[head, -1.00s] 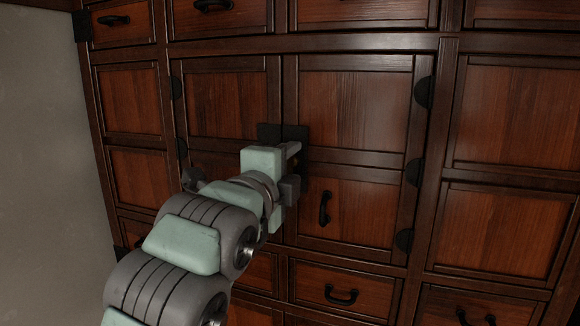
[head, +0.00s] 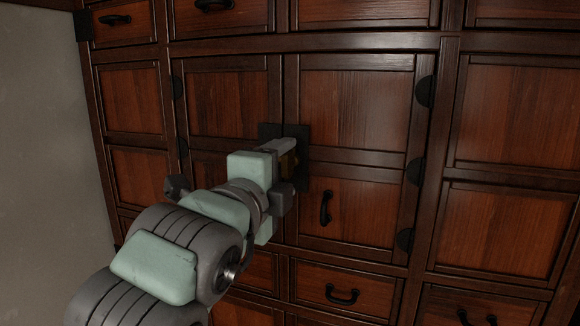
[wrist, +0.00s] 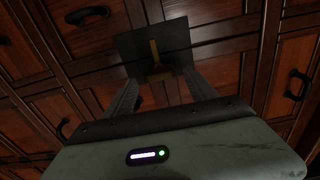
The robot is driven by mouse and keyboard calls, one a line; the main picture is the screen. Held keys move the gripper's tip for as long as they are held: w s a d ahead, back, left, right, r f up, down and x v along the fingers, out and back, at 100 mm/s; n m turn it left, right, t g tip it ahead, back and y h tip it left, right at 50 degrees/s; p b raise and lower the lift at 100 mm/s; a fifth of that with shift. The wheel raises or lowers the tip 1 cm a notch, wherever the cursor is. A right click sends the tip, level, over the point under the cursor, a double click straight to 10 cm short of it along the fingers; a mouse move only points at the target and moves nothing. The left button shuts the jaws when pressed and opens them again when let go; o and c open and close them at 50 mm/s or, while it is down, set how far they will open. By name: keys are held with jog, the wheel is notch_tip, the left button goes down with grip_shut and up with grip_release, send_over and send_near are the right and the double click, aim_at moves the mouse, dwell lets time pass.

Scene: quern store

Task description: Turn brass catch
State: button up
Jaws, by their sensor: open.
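The brass catch (wrist: 154,50) is a narrow bar on a dark square plate (wrist: 125,42) in the wrist view, standing roughly upright there. In the head view, a bit of the brass catch (head: 293,158) shows beside my fingers, in front of the dark plate (head: 303,140) where the two cabinet doors meet. My gripper (wrist: 158,78) is open, with one finger to either side of the catch's lower end in the wrist view. I cannot tell whether the fingers touch it. In the head view my gripper (head: 285,152) partly hides the catch and plate.
The dark wooden cabinet has a right door (head: 355,110) and a left door (head: 225,95). A black pull handle (head: 326,208) stands out on the right door, below and right of my gripper. A drawer (head: 342,294) with a black handle is below. A plain wall (head: 40,170) is at left.

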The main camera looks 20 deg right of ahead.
jog(key=v, duration=0.7)
jog(key=shift+s+a, duration=0.15)
jog(key=shift+s, duration=0.1)
